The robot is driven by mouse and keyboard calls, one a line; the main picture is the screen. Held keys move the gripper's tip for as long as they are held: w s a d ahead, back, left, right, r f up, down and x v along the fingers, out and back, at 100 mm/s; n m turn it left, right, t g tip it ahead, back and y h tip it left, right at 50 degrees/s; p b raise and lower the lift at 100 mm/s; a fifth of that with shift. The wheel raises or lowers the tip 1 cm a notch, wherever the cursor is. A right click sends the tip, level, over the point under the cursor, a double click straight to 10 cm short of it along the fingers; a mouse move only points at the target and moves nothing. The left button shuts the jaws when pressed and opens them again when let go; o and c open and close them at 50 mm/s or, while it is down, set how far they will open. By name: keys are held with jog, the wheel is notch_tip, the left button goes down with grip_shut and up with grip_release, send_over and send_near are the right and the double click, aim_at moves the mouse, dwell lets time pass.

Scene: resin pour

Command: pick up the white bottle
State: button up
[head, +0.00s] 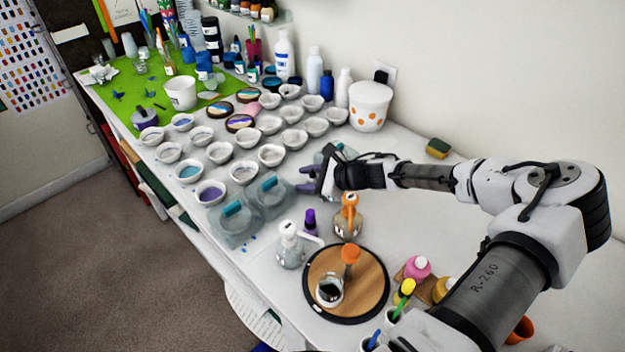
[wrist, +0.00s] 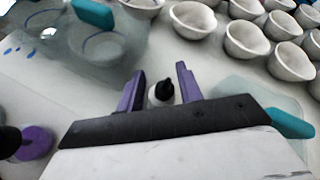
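A small white bottle (wrist: 157,101) with a black cap shows in the wrist view between the two purple fingers of my gripper (wrist: 160,72). Gaps show on both sides of it, and its lower part is hidden by the gripper body. In the head view my gripper (head: 304,179) is open and low over the white table, and I cannot make out this bottle there. Other white bottles stand along the wall in the head view: a large one (head: 283,56), a middle one (head: 314,72) and a smaller one (head: 343,90).
Several small bowls (head: 272,155) stand left of and behind my gripper. Clear containers with teal handles (head: 272,190) are close by on the left. An orange-topped bottle (head: 347,220), a white spray bottle (head: 290,248) and a round wooden board (head: 372,283) are in front.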

jog(key=shift+c, duration=0.4)
jog(key=c, duration=0.6)
jog(key=shift+c, duration=0.2)
jog(key=shift+r, duration=0.15)
grip_shut()
notch_tip(320, 180, up, 20)
jog(key=b, duration=0.5)
jog(key=shift+b, duration=0.3)
